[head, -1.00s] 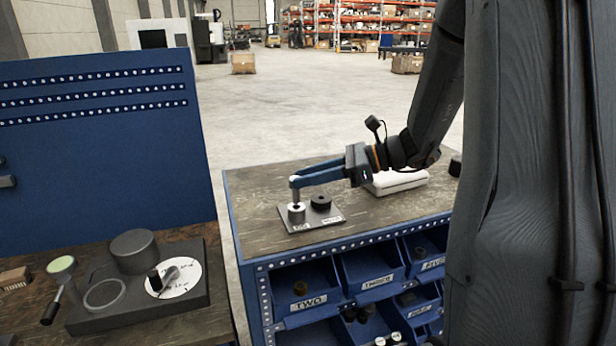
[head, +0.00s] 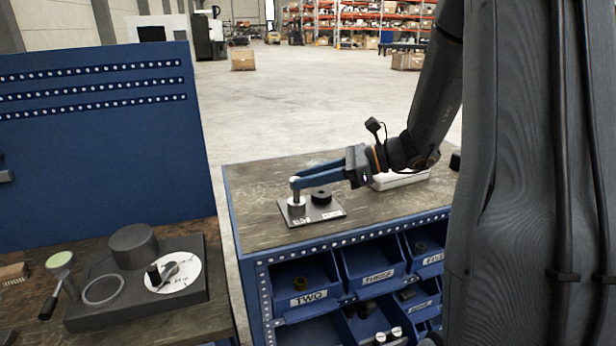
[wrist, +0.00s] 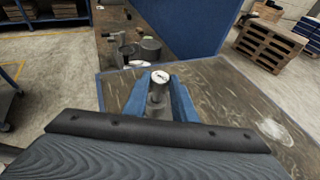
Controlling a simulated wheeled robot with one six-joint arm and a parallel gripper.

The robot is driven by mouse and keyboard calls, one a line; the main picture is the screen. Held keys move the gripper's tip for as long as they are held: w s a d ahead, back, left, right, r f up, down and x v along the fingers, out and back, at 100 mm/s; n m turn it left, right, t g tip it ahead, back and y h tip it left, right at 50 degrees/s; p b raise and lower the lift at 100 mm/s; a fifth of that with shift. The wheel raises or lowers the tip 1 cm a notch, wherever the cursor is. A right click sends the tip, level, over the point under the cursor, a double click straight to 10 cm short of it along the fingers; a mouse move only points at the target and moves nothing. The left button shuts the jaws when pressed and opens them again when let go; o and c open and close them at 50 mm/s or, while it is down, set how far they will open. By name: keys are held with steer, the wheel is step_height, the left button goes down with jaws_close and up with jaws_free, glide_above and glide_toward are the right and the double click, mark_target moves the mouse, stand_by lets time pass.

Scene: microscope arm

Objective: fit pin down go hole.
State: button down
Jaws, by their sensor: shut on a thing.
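My gripper (head: 297,184) is shut on a light metal pin (head: 296,190), which stands upright between the blue fingertips. The pin is directly over a silver cylindrical block (head: 297,208) on a grey plate (head: 325,212), and its lower end meets or enters the block's top; I cannot tell how deep it sits. A black round block (head: 321,196) with a hole stands beside it on the same plate. In the wrist view the pin's pale round top (wrist: 160,77) shows between the blue fingers. The plate's labels are too small to read.
The plate lies on a wooden bench top (head: 262,235) over blue labelled bins (head: 303,287). At left, another bench holds a dark fixture with a dial (head: 173,272). The bench top left of the plate is clear.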

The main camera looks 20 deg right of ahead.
steer(key=shift+f+b, duration=0.5)
steer(key=shift+f, duration=0.55)
steer(key=c, duration=1.4)
jaws_free()
steer(key=b+v, duration=0.2)
steer(key=v, duration=0.5)
steer(key=shift+s+d+r, duration=0.1)
steer(key=shift+s+d, duration=0.1)
steer(key=shift+d, duration=0.15)
